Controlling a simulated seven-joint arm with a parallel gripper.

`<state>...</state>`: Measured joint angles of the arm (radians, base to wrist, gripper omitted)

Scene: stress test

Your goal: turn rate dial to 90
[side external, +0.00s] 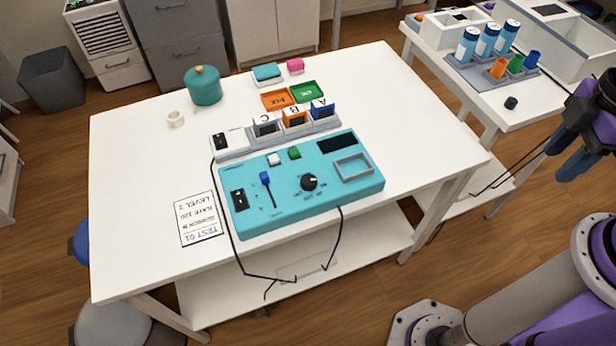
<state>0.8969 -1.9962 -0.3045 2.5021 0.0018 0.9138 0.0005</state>
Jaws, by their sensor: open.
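The black round rate dial (309,182) sits on the front right part of a teal control box (275,215) on the white table. It has small printed marks around it, too small to read. My gripper (572,160) is at the far right edge of the side external view, dark with blue fingers. It is open, well apart from the dial and the box, near the right-hand side table. Part of it is cut off by the frame edge.
The box also has a blue slider (265,178), white and green buttons and a grey-framed recess (353,167). Behind it stand lettered blocks in a grey rack (325,125). A printed card (198,218) lies left. Cables hang off the front edge.

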